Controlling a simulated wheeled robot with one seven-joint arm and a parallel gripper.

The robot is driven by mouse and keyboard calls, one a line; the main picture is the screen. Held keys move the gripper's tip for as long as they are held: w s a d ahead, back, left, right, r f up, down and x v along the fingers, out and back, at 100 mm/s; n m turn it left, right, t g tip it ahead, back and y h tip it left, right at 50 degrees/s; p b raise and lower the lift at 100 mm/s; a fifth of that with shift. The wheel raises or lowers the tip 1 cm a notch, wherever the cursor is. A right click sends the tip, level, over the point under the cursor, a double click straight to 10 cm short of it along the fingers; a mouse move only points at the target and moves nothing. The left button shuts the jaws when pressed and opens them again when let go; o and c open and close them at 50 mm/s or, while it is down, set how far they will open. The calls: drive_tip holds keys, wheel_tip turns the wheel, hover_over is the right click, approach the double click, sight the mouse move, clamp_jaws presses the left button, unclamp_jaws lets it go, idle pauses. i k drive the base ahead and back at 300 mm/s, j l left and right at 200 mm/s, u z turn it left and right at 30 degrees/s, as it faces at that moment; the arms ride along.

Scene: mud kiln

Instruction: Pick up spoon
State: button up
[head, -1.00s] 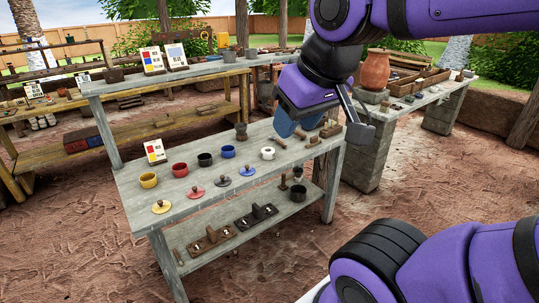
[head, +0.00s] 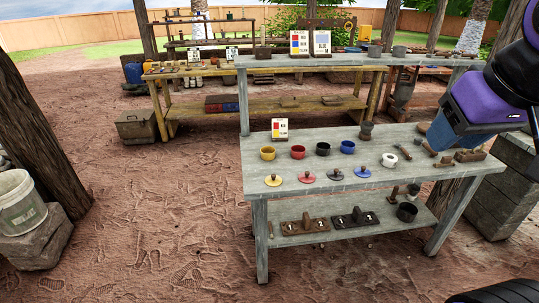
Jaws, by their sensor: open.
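I cannot make out a spoon for certain. Several small brown wooden pieces lie at the right end of the grey table (head: 310,180), among them a thin stick-like piece (head: 403,153) and another slim piece (head: 430,149). Any of these could be the spoon, but they are too small to tell. My gripper (head: 488,132) is at the right edge of the head view, in front of the table's right end. It is open, with nothing seen between its fingers. It hides part of the tabletop's back right corner.
Yellow (head: 267,153), red (head: 298,152), black (head: 323,149), blue (head: 348,147) and white (head: 389,160) cups stand on the table, with lids before them. A dark pot (head: 407,211) is on the lower shelf. A bucket (head: 20,203) stands left. The ground before the table is clear.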

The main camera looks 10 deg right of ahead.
sight(398, 146)
drive_tip(key=i+l, duration=0.75)
drive_tip(key=i+l+u, duration=0.1)
drive_tip(key=i+l, duration=0.65)
drive_tip(key=l, duration=0.15)
